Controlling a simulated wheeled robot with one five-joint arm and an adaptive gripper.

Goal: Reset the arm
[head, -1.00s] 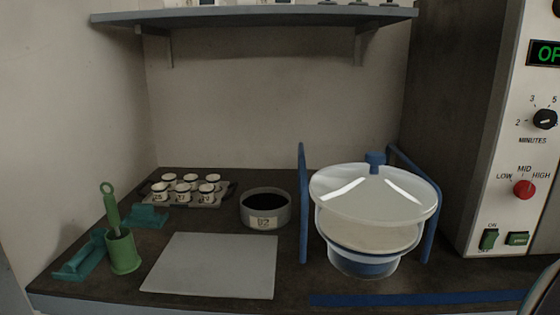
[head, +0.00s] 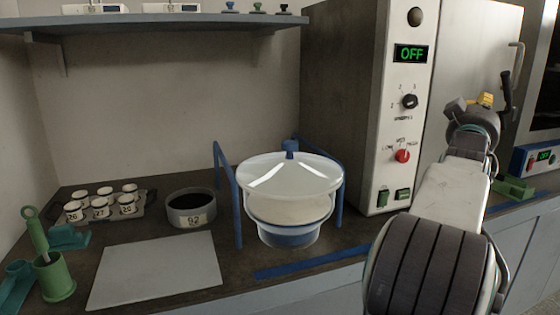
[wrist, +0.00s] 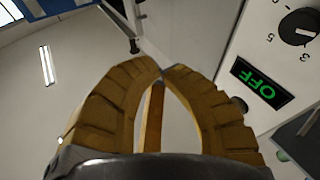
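My arm shows at the right of the head view, reaching away from me in front of the shaker cabinet (head: 345,110). My gripper (head: 486,99) is a small yellow tip at its far end, held above the counter. In the wrist view, the two yellow-brown fingers of my gripper (wrist: 163,73) meet at their tips. No object is held at the tips. A thin brown strip shows in the gap behind them. The cabinet's OFF display (wrist: 262,84) is upside down at the right of the wrist view.
A dark pan (head: 191,222), a tray of small cups, a grey mat (head: 155,270) and a green holder (head: 54,277) are further left. A shelf (head: 150,22) hangs above.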

